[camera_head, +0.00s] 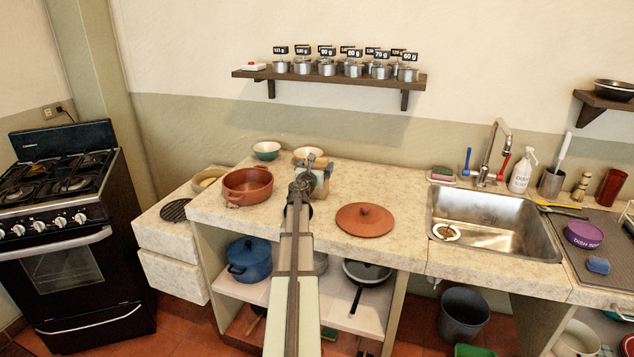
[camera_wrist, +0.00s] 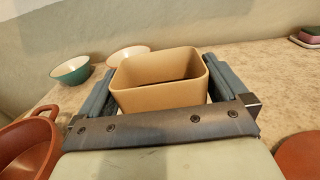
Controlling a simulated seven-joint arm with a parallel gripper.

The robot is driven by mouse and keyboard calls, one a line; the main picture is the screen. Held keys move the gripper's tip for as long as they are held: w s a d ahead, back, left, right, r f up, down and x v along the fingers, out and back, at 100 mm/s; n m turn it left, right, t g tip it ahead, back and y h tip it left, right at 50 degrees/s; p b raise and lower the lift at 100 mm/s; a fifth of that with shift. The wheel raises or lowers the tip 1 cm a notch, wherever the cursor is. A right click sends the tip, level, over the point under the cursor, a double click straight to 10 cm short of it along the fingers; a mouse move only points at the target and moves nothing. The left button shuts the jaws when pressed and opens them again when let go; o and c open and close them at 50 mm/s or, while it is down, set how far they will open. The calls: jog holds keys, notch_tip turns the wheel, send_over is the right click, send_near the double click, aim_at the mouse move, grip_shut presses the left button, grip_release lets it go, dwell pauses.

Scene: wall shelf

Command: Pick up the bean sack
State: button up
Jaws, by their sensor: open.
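A tan, open-topped container with rounded corners (camera_wrist: 155,98) stands upright on the counter in the wrist view. It may be the bean sack, though it looks like a stiff box; I see nothing else that looks like a sack. My gripper (camera_wrist: 160,88) is open, with one blue-grey finger on each side of the container. Whether the fingers touch its sides I cannot tell. In the head view my gripper (camera_head: 314,180) is over the back of the counter, and my arm and wrist mostly hide the container.
A terracotta pot (camera_head: 248,186) stands left of my gripper and a terracotta lid (camera_head: 365,220) lies right. A green bowl (camera_head: 266,150) and a cream bowl (camera_wrist: 128,54) stand behind. A wall shelf (camera_head: 340,82) holds several small metal pots. A sink (camera_head: 490,232) is farther right.

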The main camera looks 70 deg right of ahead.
jog(key=shift+d, duration=0.4)
jog(key=shift+c, duration=0.4)
jog(key=c, duration=1.4)
